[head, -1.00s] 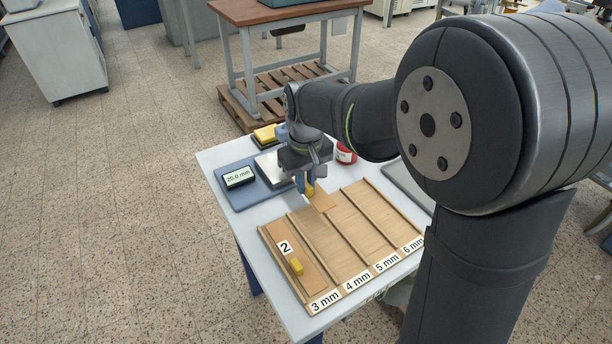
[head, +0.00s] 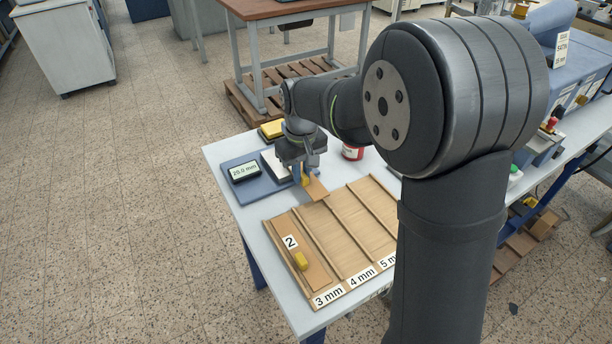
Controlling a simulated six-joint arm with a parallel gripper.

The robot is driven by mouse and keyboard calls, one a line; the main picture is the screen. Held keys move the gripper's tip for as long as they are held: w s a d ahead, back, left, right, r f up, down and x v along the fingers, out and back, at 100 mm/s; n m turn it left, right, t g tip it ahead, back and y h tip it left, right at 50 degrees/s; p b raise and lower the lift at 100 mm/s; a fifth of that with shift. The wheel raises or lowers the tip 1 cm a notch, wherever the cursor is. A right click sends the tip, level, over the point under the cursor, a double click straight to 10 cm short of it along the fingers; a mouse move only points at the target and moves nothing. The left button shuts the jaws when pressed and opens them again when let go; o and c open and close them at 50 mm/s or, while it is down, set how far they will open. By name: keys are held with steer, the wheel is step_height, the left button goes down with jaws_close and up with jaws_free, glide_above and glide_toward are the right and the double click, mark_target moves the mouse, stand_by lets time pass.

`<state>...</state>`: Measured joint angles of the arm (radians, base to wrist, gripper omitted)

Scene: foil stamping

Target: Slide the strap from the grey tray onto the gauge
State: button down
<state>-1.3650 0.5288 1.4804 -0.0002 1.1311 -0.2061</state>
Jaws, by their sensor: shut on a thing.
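My gripper (head: 304,176) is shut on the yellow knob (head: 307,182) of a brown strap (head: 317,190). It holds the strap between the gauge and the wooden rack. The strap overlaps the rack's back edge in the picture; I cannot tell its height above it. The gauge (head: 235,189) is a blue base with a small display (head: 243,171) and a pale metal plate (head: 272,167), just left of my gripper. The display seems to read about 20.0 mm. The grey tray is mostly or wholly hidden behind my arm.
The wooden rack (head: 338,236) has ridged lanes marked 3 mm, 4 mm and up. Another brown strap (head: 312,270) with a yellow knob and the label 2 lies in the 3 mm lane. A red tin (head: 352,153) and a yellow block (head: 272,129) stand behind.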

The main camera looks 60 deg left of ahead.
steer(key=shift+a, duration=2.85)
steer(key=shift+a+r, duration=0.1)
steer(key=shift+a, duration=0.2)
steer(key=shift+s, duration=0.15)
steer(key=c, duration=1.3)
jaws_free()
steer(key=shift+c, duration=0.2)
step_height(320, 180, up, 17)
steer(key=shift+w+d+r, duration=0.15)
steer(key=shift+w+d, duration=0.05)
steer(key=shift+d, duration=0.25)
